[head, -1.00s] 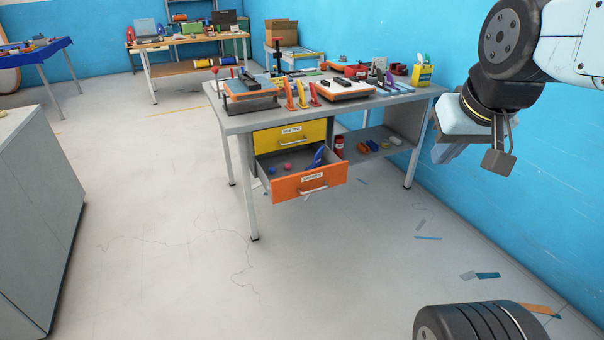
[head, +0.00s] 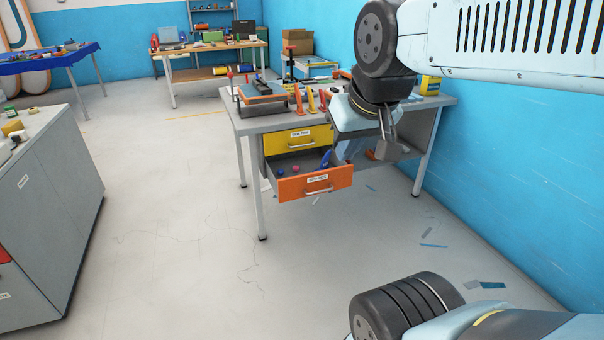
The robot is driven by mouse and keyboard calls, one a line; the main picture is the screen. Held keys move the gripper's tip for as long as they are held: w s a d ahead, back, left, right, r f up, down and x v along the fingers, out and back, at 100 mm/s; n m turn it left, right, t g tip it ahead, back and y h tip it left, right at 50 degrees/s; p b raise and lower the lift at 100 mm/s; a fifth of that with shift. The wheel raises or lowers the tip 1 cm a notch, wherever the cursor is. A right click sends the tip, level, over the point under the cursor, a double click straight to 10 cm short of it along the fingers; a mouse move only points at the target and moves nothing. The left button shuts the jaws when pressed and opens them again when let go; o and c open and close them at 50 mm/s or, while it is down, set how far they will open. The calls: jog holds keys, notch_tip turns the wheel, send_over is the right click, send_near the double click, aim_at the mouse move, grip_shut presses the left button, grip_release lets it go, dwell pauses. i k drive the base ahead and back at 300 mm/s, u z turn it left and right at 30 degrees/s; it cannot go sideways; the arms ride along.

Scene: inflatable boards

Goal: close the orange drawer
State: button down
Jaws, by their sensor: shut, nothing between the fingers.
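The orange drawer (head: 294,188) is the lower one under the grey workbench. It is pulled out, with its inside showing. Its orange front has a white label and a metal handle (head: 320,190). A pink or red item and a blue item (head: 327,160) lie in it. My gripper (head: 347,150) is shut and empty. In the picture it appears just above and right of the drawer's opening, covering part of the bench behind. It appears apart from the orange front; the exact depth gap is hard to tell.
The yellow drawer (head: 280,143) above looks shut. The workbench top (head: 262,124) holds tools and clamps. A grey cabinet (head: 60,195) stands at left, and a blue wall (head: 520,160) runs along the right. Floor in front of the bench is mostly clear, with scraps at right.

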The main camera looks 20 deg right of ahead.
aim_at(289, 186)
jog(key=u, duration=0.1)
jog(key=i, duration=1)
jog(key=z, duration=0.1)
